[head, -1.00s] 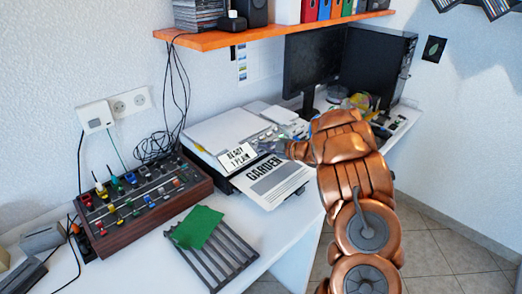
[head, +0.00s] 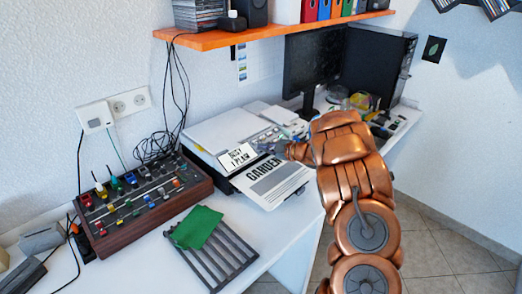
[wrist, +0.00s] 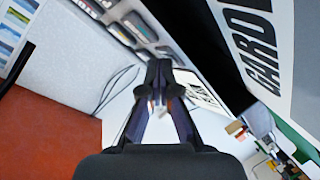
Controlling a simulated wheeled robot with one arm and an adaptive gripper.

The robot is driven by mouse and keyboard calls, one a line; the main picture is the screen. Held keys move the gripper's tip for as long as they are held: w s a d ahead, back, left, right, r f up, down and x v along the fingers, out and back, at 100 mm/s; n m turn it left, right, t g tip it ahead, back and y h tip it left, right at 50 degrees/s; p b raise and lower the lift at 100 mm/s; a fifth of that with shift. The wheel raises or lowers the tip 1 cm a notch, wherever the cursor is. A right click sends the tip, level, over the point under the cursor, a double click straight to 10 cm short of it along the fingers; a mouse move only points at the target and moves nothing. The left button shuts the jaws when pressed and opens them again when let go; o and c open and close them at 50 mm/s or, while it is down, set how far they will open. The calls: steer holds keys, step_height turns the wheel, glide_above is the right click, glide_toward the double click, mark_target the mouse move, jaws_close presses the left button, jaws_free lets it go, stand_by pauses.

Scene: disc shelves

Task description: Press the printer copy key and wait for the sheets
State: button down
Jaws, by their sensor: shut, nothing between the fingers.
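The printer (head: 215,130) is a pale flat machine on the white desk, with a row of keys along its front panel. Its small tilted display (head: 237,157) shows two lines that seem to read "BUSY" and "1 PLAIN". A printed sheet (head: 275,184) headed with large "GARDE…" letters lies at the printer's front; it also shows in the wrist view (wrist: 265,45). My gripper (head: 264,147) is shut and empty, with its tips at the key panel beside the display. I cannot tell which key they touch. In the wrist view the shut fingers (wrist: 160,75) point at the panel.
A mixer box (head: 145,200) with coloured knobs stands at the left. A slatted rack (head: 225,255) with a green card (head: 197,227) lies in front. A monitor (head: 313,65) and black computer case (head: 378,65) stand behind my arm. An orange shelf (head: 270,30) hangs above.

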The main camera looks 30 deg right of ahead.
steer(key=shift+r, duration=0.1)
steer(key=shift+s+d+r+p, duration=0.1)
steer(key=shift+s+r+p, duration=0.25)
steer(key=shift+r, duration=0.3)
steer(key=shift+s, duration=0.1)
